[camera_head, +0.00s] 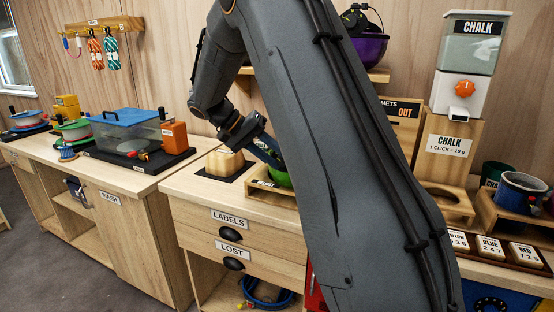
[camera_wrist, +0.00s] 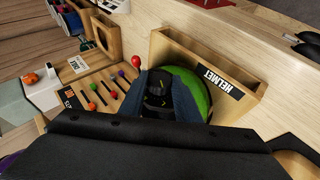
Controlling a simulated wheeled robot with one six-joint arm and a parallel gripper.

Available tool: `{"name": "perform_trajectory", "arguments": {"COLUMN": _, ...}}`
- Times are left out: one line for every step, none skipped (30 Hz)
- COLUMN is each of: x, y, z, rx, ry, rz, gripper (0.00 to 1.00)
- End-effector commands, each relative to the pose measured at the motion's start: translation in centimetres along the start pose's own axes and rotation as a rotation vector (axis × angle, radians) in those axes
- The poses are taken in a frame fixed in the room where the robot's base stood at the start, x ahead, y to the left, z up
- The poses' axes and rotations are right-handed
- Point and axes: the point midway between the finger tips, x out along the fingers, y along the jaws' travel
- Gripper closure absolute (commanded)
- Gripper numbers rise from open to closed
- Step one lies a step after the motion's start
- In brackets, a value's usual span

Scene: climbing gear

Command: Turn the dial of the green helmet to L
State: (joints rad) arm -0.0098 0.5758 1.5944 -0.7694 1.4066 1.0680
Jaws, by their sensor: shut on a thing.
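The green helmet (camera_wrist: 193,84) sits in a wooden holder (camera_wrist: 228,62) labelled HELMET. In the head view only a bit of the green helmet (camera_head: 281,179) shows, beside my arm. My gripper (camera_wrist: 157,94) comes down over the helmet, its blue-grey fingers on either side of a black dial (camera_wrist: 157,82) with small yellow marks. The fingers are shut on this dial. The letters on the dial are too small to read, so its setting cannot be told. In the head view my gripper (camera_head: 268,152) is partly hidden behind my own arm.
Beside the holder, a pale wooden block (camera_head: 224,163) stands on a black mat. The wrist view shows a slotted panel with coloured knobs (camera_wrist: 112,95) and a red ball (camera_wrist: 136,62) close to my gripper. A purple helmet (camera_head: 369,50) is on the shelf; a chalk dispenser (camera_head: 462,95) stands right.

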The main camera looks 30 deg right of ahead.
Motion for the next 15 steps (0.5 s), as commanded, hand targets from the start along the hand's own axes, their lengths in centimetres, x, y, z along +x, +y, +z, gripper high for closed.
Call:
{"name": "perform_trajectory", "arguments": {"x": 0.04, "y": -0.17, "z": 0.02, "rx": -0.007, "ry": 0.000, "rz": 0.012, "gripper": 0.93}}
{"name": "perform_trajectory", "arguments": {"x": 0.03, "y": -0.16, "z": 0.02, "rx": -0.010, "ry": 0.000, "rz": 0.020, "gripper": 0.93}}
{"name": "perform_trajectory", "arguments": {"x": 0.04, "y": -0.16, "z": 0.01, "rx": -0.014, "ry": 0.000, "rz": 0.028, "gripper": 0.93}}
{"name": "perform_trajectory", "arguments": {"x": 0.04, "y": -0.18, "z": 0.00, "rx": -0.016, "ry": 0.000, "rz": 0.033, "gripper": 0.93}}
{"name": "perform_trajectory", "arguments": {"x": 0.04, "y": -0.18, "z": -0.01, "rx": -0.018, "ry": 0.001, "rz": 0.037, "gripper": 0.93}}
{"name": "perform_trajectory", "arguments": {"x": 0.04, "y": -0.18, "z": -0.01, "rx": -0.020, "ry": 0.000, "rz": 0.041, "gripper": 0.93}}
{"name": "perform_trajectory", "arguments": {"x": 0.05, "y": -0.17, "z": -0.01, "rx": -0.021, "ry": 0.000, "rz": 0.044, "gripper": 0.93}}
{"name": "perform_trajectory", "arguments": {"x": 0.05, "y": -0.16, "z": 0.00, "rx": -0.021, "ry": 0.000, "rz": 0.046, "gripper": 0.93}}
{"name": "perform_trajectory", "arguments": {"x": 0.05, "y": -0.15, "z": 0.01, "rx": -0.022, "ry": 0.000, "rz": 0.048, "gripper": 0.93}}
{"name": "perform_trajectory", "arguments": {"x": 0.05, "y": -0.14, "z": 0.01, "rx": -0.022, "ry": 0.000, "rz": 0.049, "gripper": 0.93}}
{"name": "perform_trajectory", "arguments": {"x": 0.05, "y": -0.13, "z": 0.01, "rx": -0.023, "ry": -0.001, "rz": 0.050, "gripper": 0.93}}
{"name": "perform_trajectory", "arguments": {"x": 0.06, "y": -0.13, "z": 0.01, "rx": -0.023, "ry": -0.001, "rz": 0.050, "gripper": 0.93}}
{"name": "perform_trajectory", "arguments": {"x": 0.06, "y": -0.12, "z": 0.02, "rx": -0.023, "ry": -0.001, "rz": 0.050, "gripper": 0.93}}
{"name": "perform_trajectory", "arguments": {"x": 0.06, "y": -0.12, "z": 0.02, "rx": -0.023, "ry": -0.001, "rz": 0.050, "gripper": 0.93}}
{"name": "perform_trajectory", "arguments": {"x": 0.06, "y": -0.12, "z": 0.02, "rx": -0.023, "ry": -0.001, "rz": 0.050, "gripper": 0.93}}
